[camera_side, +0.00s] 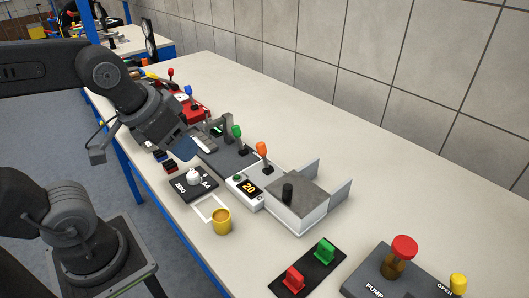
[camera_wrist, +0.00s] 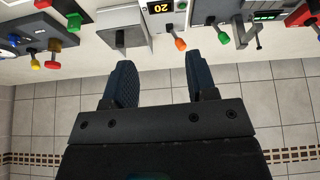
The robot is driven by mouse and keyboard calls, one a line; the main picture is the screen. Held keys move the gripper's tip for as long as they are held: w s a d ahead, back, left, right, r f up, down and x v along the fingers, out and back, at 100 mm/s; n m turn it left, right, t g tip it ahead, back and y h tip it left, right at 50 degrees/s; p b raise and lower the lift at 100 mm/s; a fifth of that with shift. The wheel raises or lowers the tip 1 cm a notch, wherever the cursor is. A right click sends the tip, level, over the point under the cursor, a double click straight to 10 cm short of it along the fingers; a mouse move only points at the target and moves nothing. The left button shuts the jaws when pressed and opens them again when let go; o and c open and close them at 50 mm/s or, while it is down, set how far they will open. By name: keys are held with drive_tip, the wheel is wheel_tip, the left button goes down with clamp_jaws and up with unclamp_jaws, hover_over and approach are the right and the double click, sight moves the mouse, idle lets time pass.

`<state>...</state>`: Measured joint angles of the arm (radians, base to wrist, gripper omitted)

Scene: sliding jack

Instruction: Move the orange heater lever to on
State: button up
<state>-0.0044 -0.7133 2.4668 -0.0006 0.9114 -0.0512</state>
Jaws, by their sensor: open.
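The orange heater lever (camera_side: 261,149) stands on a thin stalk at the back end of the white heater box (camera_side: 236,184), whose yellow display reads 20. Its stalk tilts slightly from upright. In the wrist view, which is upside down, the orange knob (camera_wrist: 180,44) hangs below the display (camera_wrist: 160,7).
A green lever (camera_side: 237,132) stands close beside the orange one. A grey-topped box (camera_side: 297,200) with a black knob is on its other side. A tiled wall is behind.

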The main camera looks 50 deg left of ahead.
drive_tip(key=w+a+r+n+g, duration=0.2)
drive_tip(key=w+r+n, duration=0.1)
drive_tip(key=w+n, duration=0.6)
drive_tip(key=n+g, duration=0.2)
drive_tip(key=n, duration=0.5)
approach(261, 143)
drive_tip(key=f, duration=0.3)
drive_tip(key=w+f, duration=0.1)
drive_tip(key=f, duration=0.6)
drive_tip(key=shift+w+a+f, duration=0.15)
drive_tip(key=shift+f, duration=0.25)
clamp_jaws()
